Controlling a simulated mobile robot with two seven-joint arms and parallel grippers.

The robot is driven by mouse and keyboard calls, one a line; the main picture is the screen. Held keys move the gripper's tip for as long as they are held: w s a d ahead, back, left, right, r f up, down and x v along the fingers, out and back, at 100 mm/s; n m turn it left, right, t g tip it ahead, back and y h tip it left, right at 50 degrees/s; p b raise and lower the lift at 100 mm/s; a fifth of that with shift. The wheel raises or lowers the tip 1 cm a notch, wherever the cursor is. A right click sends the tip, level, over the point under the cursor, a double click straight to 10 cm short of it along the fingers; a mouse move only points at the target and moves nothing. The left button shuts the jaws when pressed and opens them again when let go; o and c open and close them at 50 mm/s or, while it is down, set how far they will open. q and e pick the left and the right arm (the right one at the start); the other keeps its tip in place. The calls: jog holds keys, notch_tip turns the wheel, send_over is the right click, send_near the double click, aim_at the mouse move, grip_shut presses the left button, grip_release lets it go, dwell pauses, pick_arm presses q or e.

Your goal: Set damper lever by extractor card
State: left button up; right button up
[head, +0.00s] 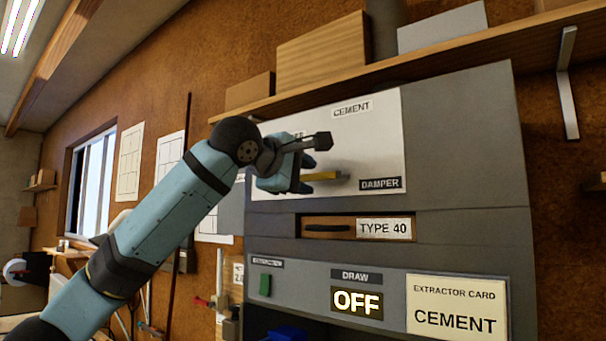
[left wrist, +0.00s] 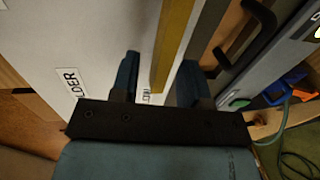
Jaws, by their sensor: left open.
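The damper lever (head: 326,176) is a yellow bar on the white damper plate (head: 372,140), lying roughly level; its left part is behind my left gripper. The plate reads CEMENT at the top and DAMPER at lower right; another label is mostly hidden by my wrist. My left gripper (head: 307,174) is open at the lever's left end. In the left wrist view the yellow lever (left wrist: 174,40) runs between the open fingers (left wrist: 158,78), with no clear grip on it. A label ending in LDER (left wrist: 70,88) shows there. The extractor card (head: 455,307) reads CEMENT.
Below the plate are a wooden-fronted slot (head: 328,228) marked TYPE 40, a green switch (head: 265,284) and a DRAW display (head: 357,302) reading OFF. A shelf (head: 450,47) with boxes runs above the grey housing. A blue object (head: 288,334) lies underneath.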

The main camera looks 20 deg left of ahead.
pick_arm(q)
jog(key=shift+c, duration=0.4)
grip_shut()
jog(key=shift+r, duration=0.1)
